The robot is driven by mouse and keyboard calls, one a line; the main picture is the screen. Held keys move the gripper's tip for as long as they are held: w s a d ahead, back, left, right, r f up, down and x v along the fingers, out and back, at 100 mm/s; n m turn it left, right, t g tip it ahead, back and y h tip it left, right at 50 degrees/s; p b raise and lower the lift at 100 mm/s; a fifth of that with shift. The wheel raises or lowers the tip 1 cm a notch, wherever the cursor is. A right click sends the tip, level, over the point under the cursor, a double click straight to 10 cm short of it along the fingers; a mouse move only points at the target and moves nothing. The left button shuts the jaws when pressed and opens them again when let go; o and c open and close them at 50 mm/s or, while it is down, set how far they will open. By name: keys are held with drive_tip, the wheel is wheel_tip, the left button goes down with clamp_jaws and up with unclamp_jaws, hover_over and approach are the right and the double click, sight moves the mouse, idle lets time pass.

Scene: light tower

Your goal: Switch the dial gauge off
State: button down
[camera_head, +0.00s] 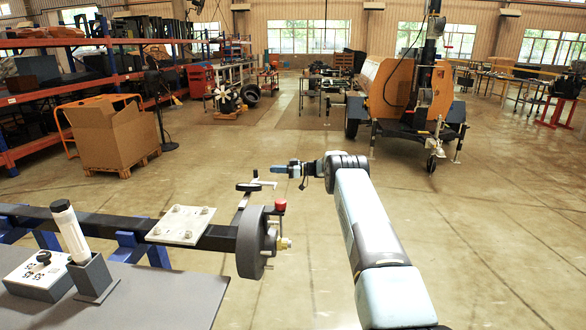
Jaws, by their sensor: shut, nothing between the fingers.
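My gripper (277,169) is shut and empty, at the end of my arm, pointing left. In the picture its tips are just above a metal crank handle (263,184); I cannot tell the gap in depth. No face clearly readable as a dial gauge shows. A round dark grey disc (251,243) sits at the end of a dark beam, with a red knob (280,205) and a brass fitting (284,243) at its right. A white box (38,280) with a black knob (43,257) lies at the lower left, far from my gripper; its markings are too small to read.
The dark beam (110,224) runs above the table, carrying a bolted white plate (180,226). Floor right of my arm is clear. A light tower trailer (395,95) stands behind.

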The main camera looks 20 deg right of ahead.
drive_tip(key=d, duration=0.8)
drive_tip(key=shift+w, duration=0.35)
